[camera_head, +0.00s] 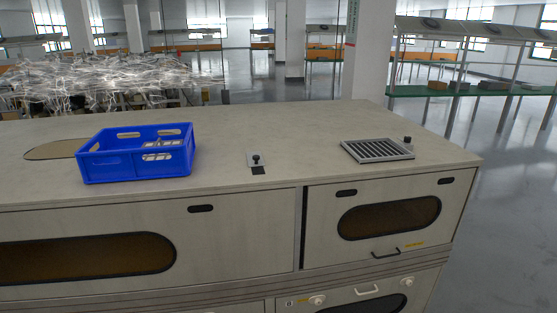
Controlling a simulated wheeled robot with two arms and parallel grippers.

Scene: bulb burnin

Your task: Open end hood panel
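The end hood panel (325,225) is the light panel on the right part of the machine's front. It has a dark oval window (388,218), two small black slots near its top edge, and a black handle (399,250) low on its right half. A yellow label sits beside the handle. The panel looks shut, flush with the front, with a dark vertical gap along its left side. Neither of my grippers shows in the head view.
A blue crate (110,168) stands on the machine top (300,140), left of a small black knob (256,159) and a vent grille (377,150). A longer panel (230,240) lies to the left. Lower drawers with a white handle (367,292) sit below. Grey floor is clear at right.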

